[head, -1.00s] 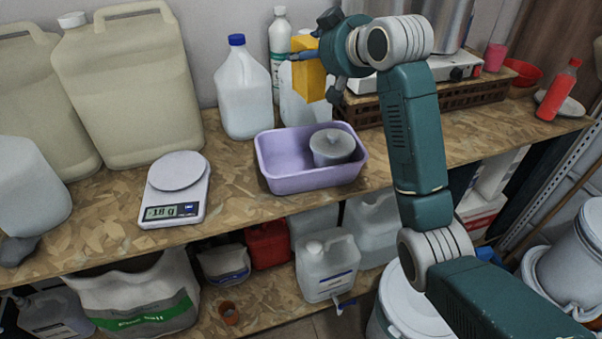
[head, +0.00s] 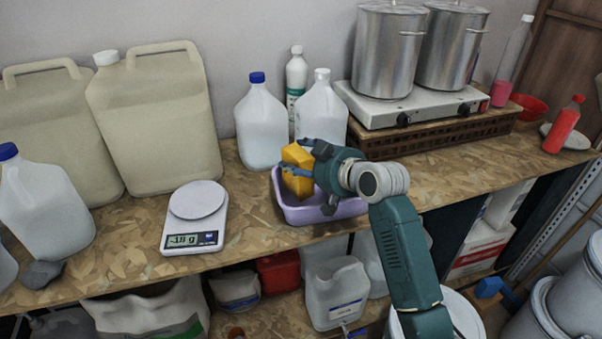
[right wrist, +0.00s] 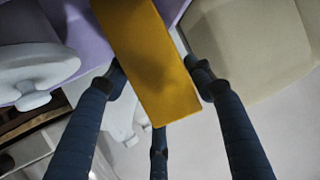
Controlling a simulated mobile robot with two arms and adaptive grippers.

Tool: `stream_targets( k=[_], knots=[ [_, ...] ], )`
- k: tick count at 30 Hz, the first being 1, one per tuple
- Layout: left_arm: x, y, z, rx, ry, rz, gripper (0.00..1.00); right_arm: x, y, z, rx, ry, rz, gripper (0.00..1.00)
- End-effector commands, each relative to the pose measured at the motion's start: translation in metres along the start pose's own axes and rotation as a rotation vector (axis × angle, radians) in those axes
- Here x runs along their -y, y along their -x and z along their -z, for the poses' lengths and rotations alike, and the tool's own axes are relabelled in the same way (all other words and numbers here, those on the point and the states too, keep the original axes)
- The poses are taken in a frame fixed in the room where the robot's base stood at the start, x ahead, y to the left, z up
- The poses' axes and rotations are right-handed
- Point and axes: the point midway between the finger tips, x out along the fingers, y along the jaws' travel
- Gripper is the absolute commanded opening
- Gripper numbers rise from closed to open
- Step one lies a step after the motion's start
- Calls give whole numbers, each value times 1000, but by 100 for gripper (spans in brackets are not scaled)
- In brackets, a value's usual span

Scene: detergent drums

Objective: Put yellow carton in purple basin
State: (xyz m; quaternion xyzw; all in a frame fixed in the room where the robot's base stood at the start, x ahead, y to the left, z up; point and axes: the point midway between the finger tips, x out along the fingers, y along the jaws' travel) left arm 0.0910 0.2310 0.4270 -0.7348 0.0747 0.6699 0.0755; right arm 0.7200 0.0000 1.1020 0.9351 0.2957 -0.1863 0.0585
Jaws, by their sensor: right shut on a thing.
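The yellow carton (head: 297,168) is upright and slightly tilted in the head view, over the left part of the purple basin (head: 293,212). My right gripper (head: 300,167) is shut on the carton, with its fingers around it. In the right wrist view the carton (right wrist: 150,60) lies between the fingers, and part of the purple basin (right wrist: 80,35) shows behind it. Whether the carton touches the basin floor I cannot tell. My left gripper is not in view.
A kitchen scale (head: 196,217) stands left of the basin. Clear jugs (head: 262,125) and a white bottle (head: 296,80) stand behind it. A hot plate (head: 415,105) with two steel pots is at the back right. Bare worktop lies between scale and basin.

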Motion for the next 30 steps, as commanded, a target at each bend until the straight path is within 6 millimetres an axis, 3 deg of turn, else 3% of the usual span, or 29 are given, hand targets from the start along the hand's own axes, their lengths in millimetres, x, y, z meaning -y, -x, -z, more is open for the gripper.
stream_targets(
  k=[12,25,26,30],
  knots=[
    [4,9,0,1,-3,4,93,0,-18,-43,-2,-1,0,16],
    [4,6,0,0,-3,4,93,0,-21,-49,-4,1,-1,16],
    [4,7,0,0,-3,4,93,0,-21,-50,-1,0,0,59],
    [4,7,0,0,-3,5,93,0,-21,-50,-1,0,0,61]
  ],
)
